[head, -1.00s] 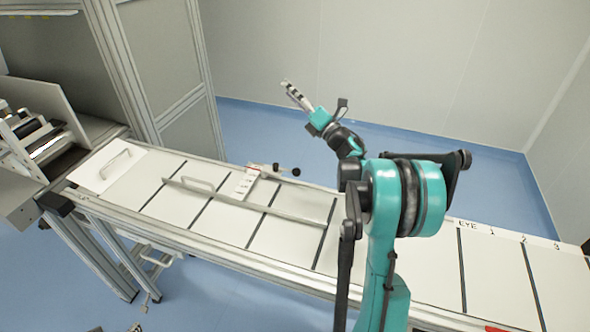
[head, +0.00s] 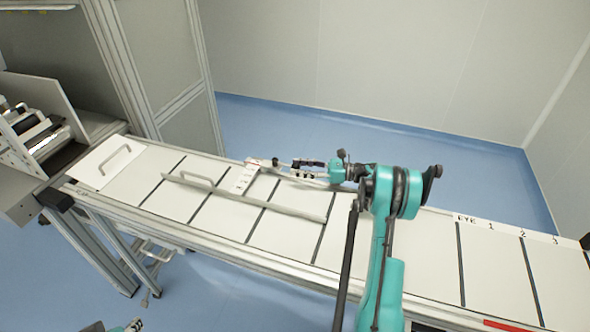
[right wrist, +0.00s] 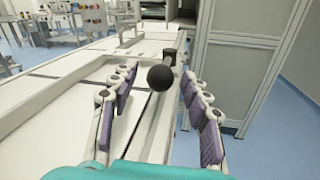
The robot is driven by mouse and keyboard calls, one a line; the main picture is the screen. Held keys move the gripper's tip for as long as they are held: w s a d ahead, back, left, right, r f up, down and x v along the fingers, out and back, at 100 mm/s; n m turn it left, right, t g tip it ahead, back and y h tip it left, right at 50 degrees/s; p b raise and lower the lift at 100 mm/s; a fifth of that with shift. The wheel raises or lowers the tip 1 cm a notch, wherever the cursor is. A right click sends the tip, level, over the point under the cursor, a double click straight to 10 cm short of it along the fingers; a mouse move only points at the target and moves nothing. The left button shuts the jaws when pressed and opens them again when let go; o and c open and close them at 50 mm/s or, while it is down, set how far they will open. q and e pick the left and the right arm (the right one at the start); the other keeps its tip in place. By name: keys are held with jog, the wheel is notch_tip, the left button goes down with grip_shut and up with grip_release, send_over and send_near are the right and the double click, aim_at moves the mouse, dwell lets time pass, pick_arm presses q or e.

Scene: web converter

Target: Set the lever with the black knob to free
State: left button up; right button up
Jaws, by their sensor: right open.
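The lever's black ball knob (right wrist: 160,79) shows in the right wrist view, between the two fingers of my right gripper (right wrist: 159,82). The fingers stand apart on either side of it, and I see no contact. In the head view, my right gripper (head: 298,166) is open at the far edge of the machine bed, pointing left, and largely hides the knob. A white label plate (head: 245,178) with small marks lies just left of it; its writing is unreadable. Only a teal piece (head: 134,325), perhaps of my left gripper, shows at the bottom edge.
The white bed (head: 420,255) has dark cross lines. A raised rail (head: 265,207) and a handle (head: 115,161) lie on it. A framed cabinet (head: 165,75) stands at the back left. Blue floor is free beyond the bed.

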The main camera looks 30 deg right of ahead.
jog(key=shift+w+a, duration=0.45)
jog(key=shift+a, duration=0.15)
grip_shut()
